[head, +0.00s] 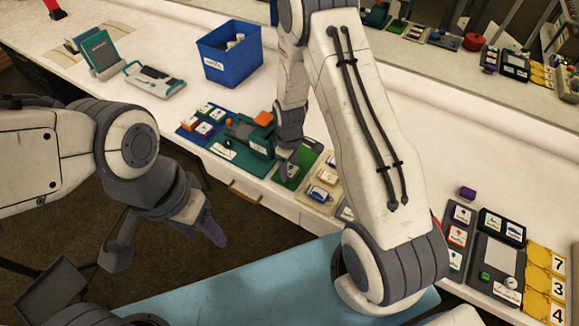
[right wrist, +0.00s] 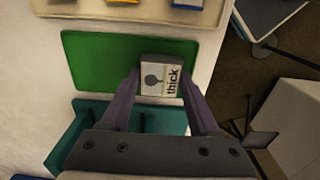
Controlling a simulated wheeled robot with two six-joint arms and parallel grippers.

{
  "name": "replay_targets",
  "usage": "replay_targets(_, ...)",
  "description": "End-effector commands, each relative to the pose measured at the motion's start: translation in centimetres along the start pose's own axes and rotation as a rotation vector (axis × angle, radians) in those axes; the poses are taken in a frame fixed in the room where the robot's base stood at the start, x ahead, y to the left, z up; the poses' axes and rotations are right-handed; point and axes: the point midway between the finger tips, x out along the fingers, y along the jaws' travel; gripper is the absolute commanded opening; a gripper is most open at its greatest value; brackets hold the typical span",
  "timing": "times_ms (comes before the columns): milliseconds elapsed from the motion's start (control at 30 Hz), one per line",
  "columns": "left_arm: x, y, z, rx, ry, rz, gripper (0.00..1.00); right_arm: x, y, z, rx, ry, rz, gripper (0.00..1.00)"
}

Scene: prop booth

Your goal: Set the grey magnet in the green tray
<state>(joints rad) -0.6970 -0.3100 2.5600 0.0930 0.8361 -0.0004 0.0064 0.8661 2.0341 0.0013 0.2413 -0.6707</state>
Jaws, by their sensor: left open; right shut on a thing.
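The grey magnet (right wrist: 161,76) has a white label reading "thick" and a dark keyhole-like picture. My right gripper (right wrist: 164,88) is shut on it, one finger on each side. The magnet is over the right part of the flat green tray (right wrist: 92,58); I cannot tell whether it touches the tray. In the head view my right gripper (head: 287,165) reaches down at the green tray (head: 291,184), and the magnet is hard to make out there. My left gripper (head: 163,243) is open and empty, in front of the counter and away from the tray.
A teal stand (head: 247,137) is close beside the green tray. A beige tray (head: 318,195) with labelled pieces lies on its other side. A blue bin (head: 230,52) stands farther back. The counter's front edge is near the green tray.

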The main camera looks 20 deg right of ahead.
Motion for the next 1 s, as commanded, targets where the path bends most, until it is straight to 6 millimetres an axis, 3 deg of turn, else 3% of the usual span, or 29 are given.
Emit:
replay_targets(100, 0.0, 0.0, 0.0, 0.000, 0.000, 0.000, 0.55, 0.0, 0.0, 0.0, 0.000, 0.000, 0.000, 0.06)
replay_targets(133, 0.0, 0.0, 0.0, 0.000, 0.000, 0.000, 0.55, 0.0, 0.0, 0.0, 0.000, 0.000, 0.000, 0.73)
replay_targets(200, 0.0, 0.0, 0.0, 0.000, 0.000, 0.000, 0.55, 0.0, 0.0, 0.0, 0.000, 0.000, 0.000, 0.96)
replay_targets(633, 0.1, 0.0, 0.0, 0.000, 0.000, 0.000, 0.55, -0.9, 0.1, -0.1, 0.000, 0.002, 0.001, 0.96)
replay_targets(1000, 0.8, -0.1, 0.0, 0.000, 0.000, 0.000, 0.55, -7.8, 0.1, -0.1, 0.000, 0.004, 0.004, 0.96)
